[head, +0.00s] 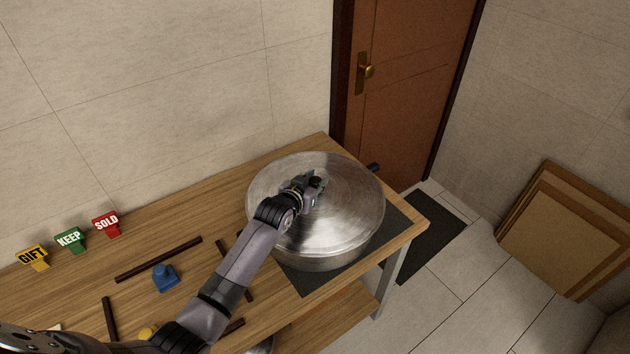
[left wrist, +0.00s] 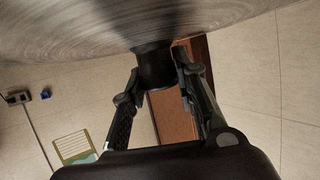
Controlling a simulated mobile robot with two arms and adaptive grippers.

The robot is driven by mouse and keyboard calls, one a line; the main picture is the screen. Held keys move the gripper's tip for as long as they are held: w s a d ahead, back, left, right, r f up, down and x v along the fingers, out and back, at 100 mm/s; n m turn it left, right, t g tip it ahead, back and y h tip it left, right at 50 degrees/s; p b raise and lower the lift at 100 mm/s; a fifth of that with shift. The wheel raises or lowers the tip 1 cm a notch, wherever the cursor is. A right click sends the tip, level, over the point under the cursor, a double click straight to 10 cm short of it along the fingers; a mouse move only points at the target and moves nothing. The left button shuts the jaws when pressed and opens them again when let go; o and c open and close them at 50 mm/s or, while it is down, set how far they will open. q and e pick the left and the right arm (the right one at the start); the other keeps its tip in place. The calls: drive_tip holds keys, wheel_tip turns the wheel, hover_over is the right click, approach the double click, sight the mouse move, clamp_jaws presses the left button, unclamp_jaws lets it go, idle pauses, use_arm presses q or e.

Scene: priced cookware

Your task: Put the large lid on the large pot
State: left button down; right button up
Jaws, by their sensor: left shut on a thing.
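The large lid (head: 345,218), a round brushed-metal disc, lies over the top of the large pot (head: 322,263) at the table's right end. It covers the pot's mouth; I cannot tell whether its rim touches all round. My left gripper (head: 316,184) is shut on the lid's dark knob (head: 314,181). In the left wrist view the left gripper's fingers (left wrist: 156,76) stand on both sides of the black knob (left wrist: 153,66), with the lid's metal face (left wrist: 220,18) above. One dark pot handle (head: 374,167) shows at the back. My right gripper is not in view.
The pot stands on a dark mat (head: 398,232) on the wooden table (head: 190,216). Yellow GIFT (head: 34,256), green KEEP (head: 70,240) and red SOLD (head: 106,224) signs stand at left. Dark sticks (head: 160,259) and a blue piece (head: 165,278) lie nearer the arm.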

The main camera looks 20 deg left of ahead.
use_arm(q)
drive_tip(key=c, duration=1.2)
unclamp_jaws()
drive_tip(key=o, duration=0.6)
drive_tip(key=shift+o, duration=0.2)
drive_tip(key=shift+s, duration=0.1)
drive_tip(key=v, duration=1.1)
drive_tip(key=shift+s+r, duration=0.15)
drive_tip(key=shift+s, duration=0.2)
drive_tip(key=shift+s, duration=0.1)
